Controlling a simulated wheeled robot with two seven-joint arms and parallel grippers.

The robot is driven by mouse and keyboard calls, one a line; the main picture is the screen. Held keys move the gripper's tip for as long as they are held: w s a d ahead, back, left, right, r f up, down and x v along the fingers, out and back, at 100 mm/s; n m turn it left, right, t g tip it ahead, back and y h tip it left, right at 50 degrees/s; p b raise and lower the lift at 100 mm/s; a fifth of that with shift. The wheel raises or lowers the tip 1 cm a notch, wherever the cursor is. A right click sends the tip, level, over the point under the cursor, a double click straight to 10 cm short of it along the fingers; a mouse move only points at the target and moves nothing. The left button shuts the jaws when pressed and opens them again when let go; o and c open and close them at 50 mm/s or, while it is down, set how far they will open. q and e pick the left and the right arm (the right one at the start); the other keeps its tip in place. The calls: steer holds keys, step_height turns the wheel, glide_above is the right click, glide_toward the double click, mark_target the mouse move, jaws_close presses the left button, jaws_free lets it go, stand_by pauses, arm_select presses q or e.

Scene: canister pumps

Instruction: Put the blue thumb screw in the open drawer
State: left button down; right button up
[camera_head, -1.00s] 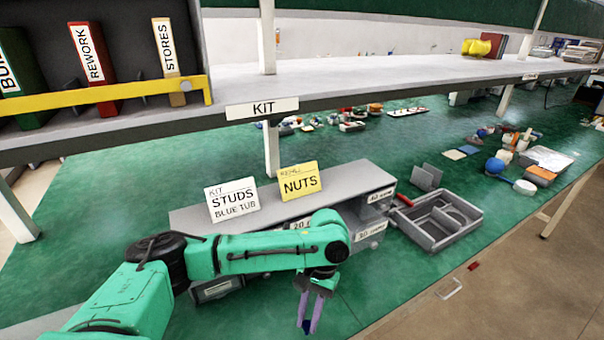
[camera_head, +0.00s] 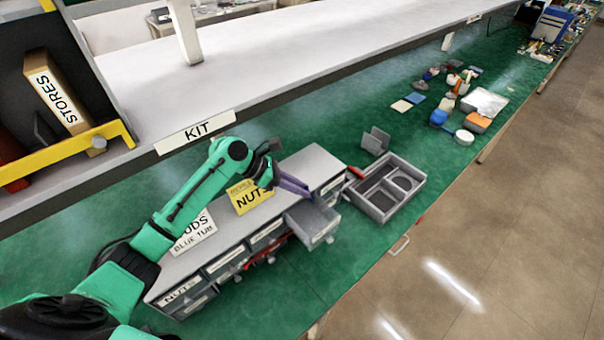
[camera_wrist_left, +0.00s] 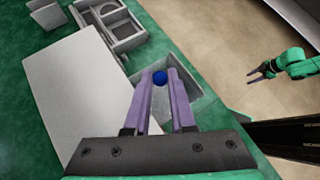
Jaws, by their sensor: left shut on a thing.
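My left gripper (camera_head: 302,191) is above the grey open drawer (camera_head: 318,236) at the right end of the drawer unit. In the left wrist view, its purple fingers (camera_wrist_left: 159,82) are shut on the blue thumb screw (camera_wrist_left: 159,77), held between the tips. The open drawer also shows below the fingers in that view (camera_wrist_left: 196,92), and its visible floor looks bare. The screw cannot be made out in the head view. My right gripper (camera_wrist_left: 259,75) shows small at the right of the wrist view, with its fingers apart, away from the drawer.
The grey drawer unit (camera_head: 240,227) carries a yellow NUTS card (camera_head: 250,197) and a white STUDS card (camera_head: 194,232). A grey divided tray (camera_head: 387,188) lies right of the drawer. The shelf (camera_head: 300,50) runs above and behind. Green bench is clear in front.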

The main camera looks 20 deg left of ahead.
arm_select(q)
step_height(320, 180, down, 6)
steer(key=s+b, duration=0.1)
steer(key=b, duration=0.3)
steer(key=shift+f+b, duration=0.2)
steer(key=shift+b, duration=0.15)
arm_select(e)
steer(key=f, duration=0.3)
steer(key=s+d+f, duration=0.1)
steer(key=shift+f, duration=0.35)
arm_select(q)
steer(key=c, duration=0.7)
jaws_free()
